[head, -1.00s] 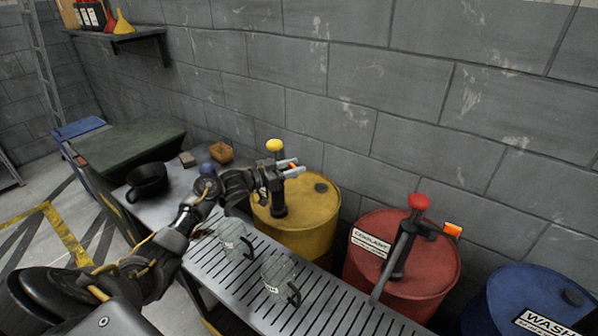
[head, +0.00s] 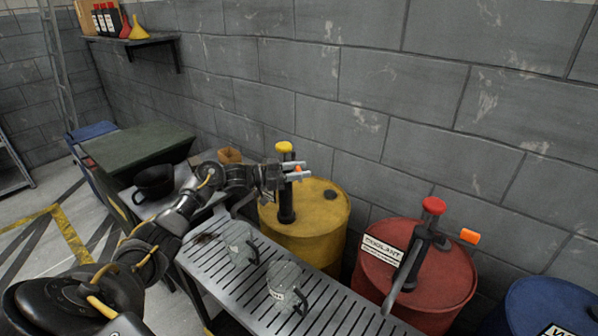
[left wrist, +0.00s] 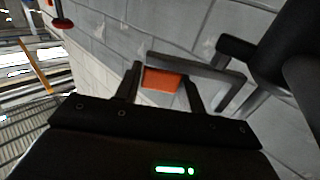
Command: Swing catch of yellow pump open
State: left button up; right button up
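The yellow pump (head: 286,200) stands upright on the yellow drum (head: 322,232) and has a yellow knob on top. Its orange catch (head: 298,173) shows small between the fingers of my left gripper (head: 302,170), at the pump's upper part. In the left wrist view, the orange catch (left wrist: 160,79) lies between the two dark fingers (left wrist: 163,88), which stand apart on either side of it. I cannot tell whether they touch it. My left gripper partly hides the pump body. My right gripper is not in view.
A red drum (head: 440,285) with a red-topped pump (head: 424,243) and a blue drum (head: 545,305) stand to the right. Two clear jugs (head: 240,243) (head: 287,285) stand on the slotted bench (head: 335,312). A block wall (head: 400,110) is close behind.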

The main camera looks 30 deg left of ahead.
aim_at(299, 168)
pick_arm(q)
jog(key=o, duration=0.3)
jog(key=shift+o, duration=0.2)
jog(key=shift+r, duration=0.3)
notch_tip(299, 168, up, 2)
jog(key=shift+r, duration=0.25)
jog(key=s+d+r+b, duration=0.1)
jog(key=s+d+r, duration=0.6)
jog(key=s+r, duration=0.3)
jog(key=shift+s+d+b, duration=0.2)
jog(key=shift+s+b, duration=0.1)
jog(key=shift+s, duration=0.7)
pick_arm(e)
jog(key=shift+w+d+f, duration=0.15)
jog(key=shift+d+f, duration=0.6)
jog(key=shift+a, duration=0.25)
